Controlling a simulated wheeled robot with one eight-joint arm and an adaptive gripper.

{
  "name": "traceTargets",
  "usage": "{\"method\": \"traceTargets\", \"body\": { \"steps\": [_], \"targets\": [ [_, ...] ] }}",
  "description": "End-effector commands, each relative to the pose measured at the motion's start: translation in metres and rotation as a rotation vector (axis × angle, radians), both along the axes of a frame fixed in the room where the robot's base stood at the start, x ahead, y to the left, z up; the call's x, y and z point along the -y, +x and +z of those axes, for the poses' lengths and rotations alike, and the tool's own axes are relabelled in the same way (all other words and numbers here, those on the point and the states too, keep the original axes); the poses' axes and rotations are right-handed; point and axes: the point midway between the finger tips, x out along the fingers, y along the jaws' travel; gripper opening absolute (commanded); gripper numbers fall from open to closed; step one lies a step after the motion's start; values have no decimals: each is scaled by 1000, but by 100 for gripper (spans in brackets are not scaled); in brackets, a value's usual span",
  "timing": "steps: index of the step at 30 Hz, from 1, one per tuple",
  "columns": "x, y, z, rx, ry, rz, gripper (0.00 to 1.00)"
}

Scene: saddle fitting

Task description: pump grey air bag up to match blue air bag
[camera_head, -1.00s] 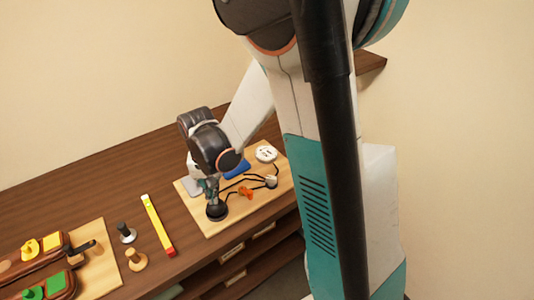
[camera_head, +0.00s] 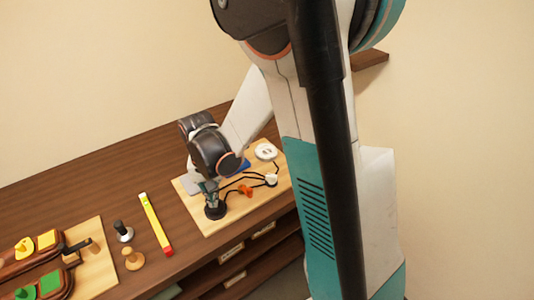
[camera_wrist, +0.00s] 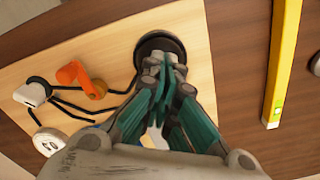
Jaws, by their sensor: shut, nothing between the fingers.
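My gripper (camera_head: 211,194) is shut and empty, its fingertips pointing down at the black round pump (camera_head: 215,211). The wrist view shows the closed fingertips (camera_wrist: 164,72) at the pump's pale top, above its dark round base (camera_wrist: 150,43); I cannot tell whether they touch. The grey air bag (camera_head: 189,187) shows as a pale patch left of my wrist, partly hidden. The blue air bag (camera_head: 243,166) is mostly hidden behind my wrist. An orange lever (camera_head: 246,190) sits right of the pump and also shows in the wrist view (camera_wrist: 76,76).
The light wooden board (camera_head: 232,218) also carries a round white dial (camera_head: 266,151), a white fitting (camera_head: 271,179) and black tubes. A yellow bar (camera_head: 154,222), two small knobbed pieces and another board (camera_head: 98,270) lie to the left.

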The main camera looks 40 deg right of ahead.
Motion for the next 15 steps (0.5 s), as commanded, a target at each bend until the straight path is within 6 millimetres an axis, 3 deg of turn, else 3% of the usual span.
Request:
{"method": "traceTargets", "body": {
  "steps": [8,15],
  "targets": [
    [0,0,-12,0,0,0,0],
    [0,0,-10,0,0,0,0]
  ]
}}
